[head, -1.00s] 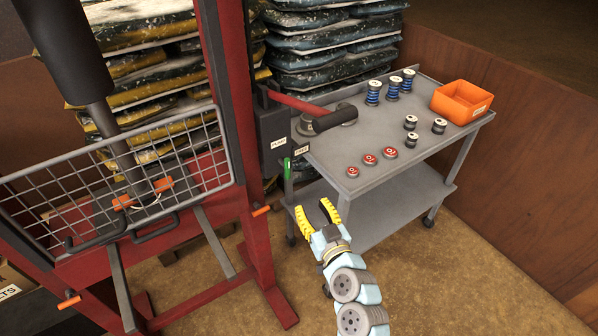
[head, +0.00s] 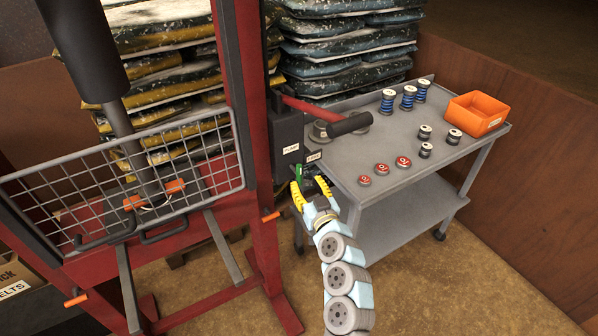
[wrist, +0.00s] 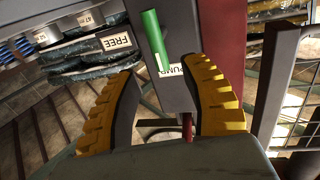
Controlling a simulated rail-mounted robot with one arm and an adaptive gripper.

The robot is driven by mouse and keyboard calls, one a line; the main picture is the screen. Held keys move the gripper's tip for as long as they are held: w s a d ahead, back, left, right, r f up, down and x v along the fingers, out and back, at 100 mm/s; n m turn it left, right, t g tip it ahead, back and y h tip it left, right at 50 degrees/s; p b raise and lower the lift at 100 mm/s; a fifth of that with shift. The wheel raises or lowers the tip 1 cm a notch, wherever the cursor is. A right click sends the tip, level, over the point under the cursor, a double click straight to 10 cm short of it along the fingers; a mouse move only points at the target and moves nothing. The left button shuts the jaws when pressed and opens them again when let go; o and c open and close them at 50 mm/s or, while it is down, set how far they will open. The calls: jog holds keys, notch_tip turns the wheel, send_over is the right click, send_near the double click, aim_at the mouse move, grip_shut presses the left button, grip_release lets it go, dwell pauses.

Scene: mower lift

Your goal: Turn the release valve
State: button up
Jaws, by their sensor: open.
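The release valve shows as a small green lever (head: 299,171) on the dark pump box (head: 286,135) beside the red press frame. In the wrist view the green lever (wrist: 154,38) stands slightly tilted between labels reading FREE (wrist: 117,41) and PUMP. My gripper (head: 309,184) is open, with yellow ridged fingers, just below and in front of the lever. In the wrist view my gripper (wrist: 160,68) has its fingertips on either side of the lever's lower end. Nothing is held. I cannot tell if a finger touches the lever.
A grey cart (head: 400,180) stands right of the pump box, with red-topped cans, spools and an orange bin (head: 477,113) on it. A dark-gripped red pump handle (head: 347,125) reaches over the cart. The press's mesh guard (head: 130,180) is at left.

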aim_at(300, 173)
jog(key=shift+b+x, duration=0.6)
jog(key=shift+x, duration=2.6)
grip_shut()
